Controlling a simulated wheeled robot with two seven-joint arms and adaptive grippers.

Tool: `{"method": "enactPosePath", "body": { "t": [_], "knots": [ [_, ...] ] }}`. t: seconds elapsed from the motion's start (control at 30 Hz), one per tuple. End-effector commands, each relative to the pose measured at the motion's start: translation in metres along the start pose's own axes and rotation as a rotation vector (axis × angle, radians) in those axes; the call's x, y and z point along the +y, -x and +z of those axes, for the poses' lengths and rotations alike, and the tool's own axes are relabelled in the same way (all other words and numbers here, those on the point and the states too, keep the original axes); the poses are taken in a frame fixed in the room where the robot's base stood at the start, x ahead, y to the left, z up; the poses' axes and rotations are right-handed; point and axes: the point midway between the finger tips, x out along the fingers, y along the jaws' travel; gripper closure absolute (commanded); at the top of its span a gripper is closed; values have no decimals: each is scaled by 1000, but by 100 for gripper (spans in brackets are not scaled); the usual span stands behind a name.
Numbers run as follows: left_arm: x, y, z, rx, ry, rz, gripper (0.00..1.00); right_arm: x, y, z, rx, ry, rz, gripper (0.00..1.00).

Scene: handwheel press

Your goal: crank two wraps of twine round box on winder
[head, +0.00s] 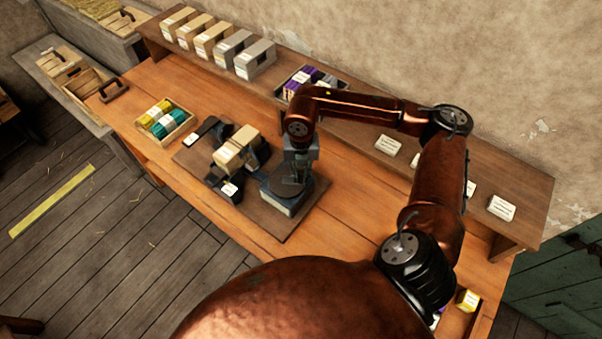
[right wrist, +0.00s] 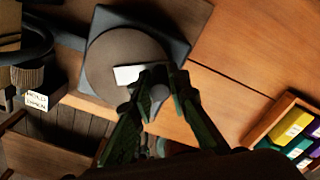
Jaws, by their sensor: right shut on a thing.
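A tan box (head: 237,148) with a white label sits in the dark winder (head: 222,172) on a brown board (head: 190,157). To its right is a dark grey square base (head: 290,203) carrying a round brown disc, clearer in the right wrist view (right wrist: 103,62). My right gripper (head: 293,165) points down over this base. In the right wrist view its fingers (right wrist: 157,75) are closed around a small grey knob (right wrist: 160,92) above the disc. A white piece (right wrist: 128,74) shows beside the fingertips. I cannot make out any twine around the box. My left gripper is out of view.
Several boxes (head: 215,42) and a bin of purple packets (head: 305,80) line the back shelf, with white cards (head: 388,145) further right.

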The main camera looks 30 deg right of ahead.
Motion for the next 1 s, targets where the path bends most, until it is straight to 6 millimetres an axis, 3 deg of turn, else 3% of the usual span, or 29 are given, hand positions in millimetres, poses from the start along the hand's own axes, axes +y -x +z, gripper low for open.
{"method": "enactPosePath", "body": {
  "t": [0.27, 0.3, 0.53, 0.83, 1.0],
  "knots": [
    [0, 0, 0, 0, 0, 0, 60, 0, 0, -1, 2, 1, -1, 100],
    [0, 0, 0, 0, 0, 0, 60, 0, 0, -1, 2, 1, -1, 83],
    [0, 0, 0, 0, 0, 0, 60, 0, 0, 0, 1, 1, 0, 67],
    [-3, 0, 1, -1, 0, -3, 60, 0, 1, 0, 0, 1, 0, 67],
    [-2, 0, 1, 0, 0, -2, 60, 0, 19, 1, -2, 1, 1, 67]
  ]
}}
